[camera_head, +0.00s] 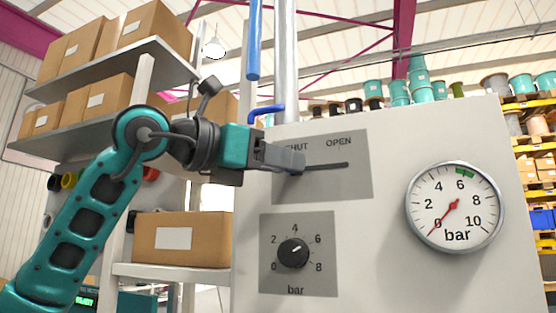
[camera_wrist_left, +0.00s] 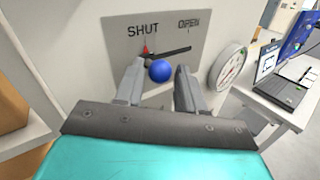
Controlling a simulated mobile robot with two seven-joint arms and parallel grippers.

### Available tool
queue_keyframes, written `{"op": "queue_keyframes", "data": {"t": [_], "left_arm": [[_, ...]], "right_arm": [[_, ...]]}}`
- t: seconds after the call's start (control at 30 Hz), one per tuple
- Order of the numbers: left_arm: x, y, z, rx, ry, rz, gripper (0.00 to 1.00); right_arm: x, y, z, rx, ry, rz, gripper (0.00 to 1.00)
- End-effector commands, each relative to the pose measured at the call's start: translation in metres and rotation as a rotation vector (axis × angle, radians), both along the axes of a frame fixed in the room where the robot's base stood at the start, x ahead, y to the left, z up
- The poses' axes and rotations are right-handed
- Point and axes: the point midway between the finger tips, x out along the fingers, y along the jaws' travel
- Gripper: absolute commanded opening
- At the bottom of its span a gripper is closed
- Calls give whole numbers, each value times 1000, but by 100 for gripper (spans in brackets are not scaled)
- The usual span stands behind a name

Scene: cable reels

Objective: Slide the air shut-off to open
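The air shut-off plate (camera_head: 350,185) is a grey panel marked SHUT and OPEN with a dark horizontal slot. In the left wrist view the plate (camera_wrist_left: 205,40) shows a blue ball knob (camera_wrist_left: 160,71) and a red pointer (camera_wrist_left: 145,51) at the SHUT end of the slot. My left gripper (camera_head: 298,160) is at that end, in front of the plate. Its fingers are open, one on each side of the knob, with gaps visible in the wrist view. In the head view the gripper hides the knob. My right gripper is not in view.
Below the plate is a black pressure dial knob (camera_head: 293,253) on a grey panel. A round gauge (camera_head: 455,206) sits to the right, its red needle near 0. Blue pipe (camera_head: 253,40) rises above the cabinet. Shelves with cardboard boxes (camera_head: 182,239) stand behind my left arm.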

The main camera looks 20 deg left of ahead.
Motion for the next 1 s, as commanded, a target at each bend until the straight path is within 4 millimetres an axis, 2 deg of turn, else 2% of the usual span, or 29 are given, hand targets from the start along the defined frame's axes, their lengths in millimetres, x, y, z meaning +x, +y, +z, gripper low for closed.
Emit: {"op": "queue_keyframes", "data": {"t": [0.03, 0.4, 0.77, 1.0], "left_arm": [[0, 0, 0, 0, 0, 0, 33], [0, 0, 0, 0, 0, 0, 0], [0, -4, 0, 1, 0, -1, 0], [-3, -52, 1, 3, -2, -5, 0]], "right_arm": [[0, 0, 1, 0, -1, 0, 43], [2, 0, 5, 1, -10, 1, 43], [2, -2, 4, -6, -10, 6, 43], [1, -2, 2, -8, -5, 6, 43]]}}
